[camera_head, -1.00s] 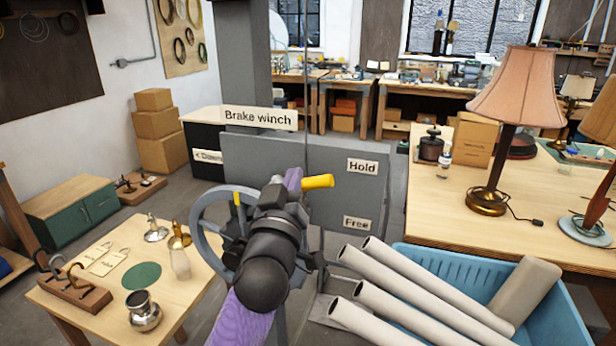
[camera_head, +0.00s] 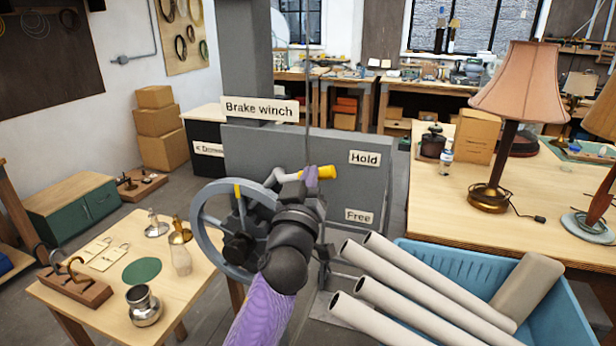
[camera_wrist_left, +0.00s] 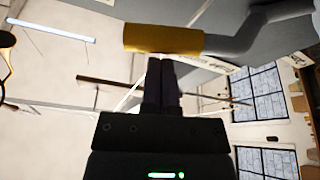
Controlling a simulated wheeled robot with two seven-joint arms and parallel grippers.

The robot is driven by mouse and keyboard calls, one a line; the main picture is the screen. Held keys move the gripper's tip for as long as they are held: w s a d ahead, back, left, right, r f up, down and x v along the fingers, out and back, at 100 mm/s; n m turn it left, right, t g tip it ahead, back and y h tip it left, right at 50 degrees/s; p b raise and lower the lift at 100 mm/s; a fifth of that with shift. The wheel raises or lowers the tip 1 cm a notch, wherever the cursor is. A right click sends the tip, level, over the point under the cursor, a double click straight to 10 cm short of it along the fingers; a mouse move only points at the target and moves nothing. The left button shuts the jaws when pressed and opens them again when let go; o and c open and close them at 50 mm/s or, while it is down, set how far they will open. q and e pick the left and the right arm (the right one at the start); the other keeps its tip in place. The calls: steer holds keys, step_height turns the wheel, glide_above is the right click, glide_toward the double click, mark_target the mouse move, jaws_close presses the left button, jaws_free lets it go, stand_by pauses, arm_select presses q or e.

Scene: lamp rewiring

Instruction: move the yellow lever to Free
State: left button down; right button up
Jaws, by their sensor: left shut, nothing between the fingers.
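The yellow lever (camera_head: 327,172) of the brake winch sticks out to the right, a little below the height of the Hold label (camera_head: 364,158) and well above the Free label (camera_head: 359,216). My left gripper (camera_head: 311,180) is at the lever, with its wrist hiding part of the winch. In the left wrist view, the yellow grip (camera_wrist_left: 165,39) crosses above my shut, empty fingers (camera_wrist_left: 161,64). The fingertips are very close to it; I cannot tell whether they touch. A grey crank arm (camera_wrist_left: 245,42) runs right from the grip. My right gripper is out of view.
The winch's grey wheel (camera_head: 207,229) stands left of my wrist. A blue crate (camera_head: 562,312) with several pale tubes (camera_head: 425,280) is close on the right. A small table (camera_head: 100,290) with lamp parts is at the left, a bench with lamps (camera_head: 585,215) at the right.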

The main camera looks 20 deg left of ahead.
arm_select(q)
steer(key=shift+d+f+m, duration=0.1)
steer(key=shift+f+m, duration=0.2)
steer(key=shift+m, duration=0.1)
step_height(320, 180, down, 6)
steer(key=m+h+b, duration=0.2)
steer(key=m+h, duration=0.3)
steer(key=m, duration=0.5)
steer(key=shift+d+g, duration=0.2)
steer(key=shift+g, duration=0.1)
steer(key=shift+f, duration=0.1)
